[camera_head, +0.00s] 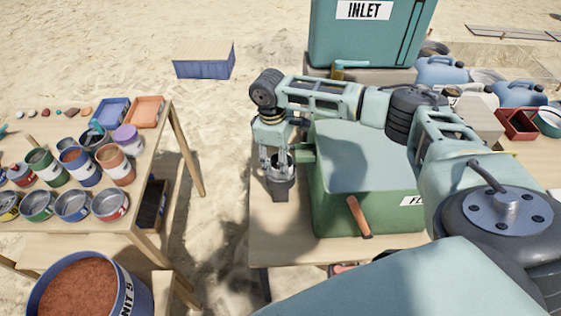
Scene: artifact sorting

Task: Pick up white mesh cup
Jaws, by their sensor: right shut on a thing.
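My right arm reaches in from the right, and its gripper (276,164) points down over the left end of the middle table. The gripper is shut on a small pale cup (281,160), which looks like the white mesh cup. Its fingers are on either side of the cup and hide part of it. My left gripper is not in view.
A green box (345,215) with an orange handle (359,216) stands just right of the gripper. A teal INLET tank (340,45) is behind it. The left table (165,150) holds several paint cans and trays. A bucket of reddish soil (85,290) is at lower left. Sand separates the tables.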

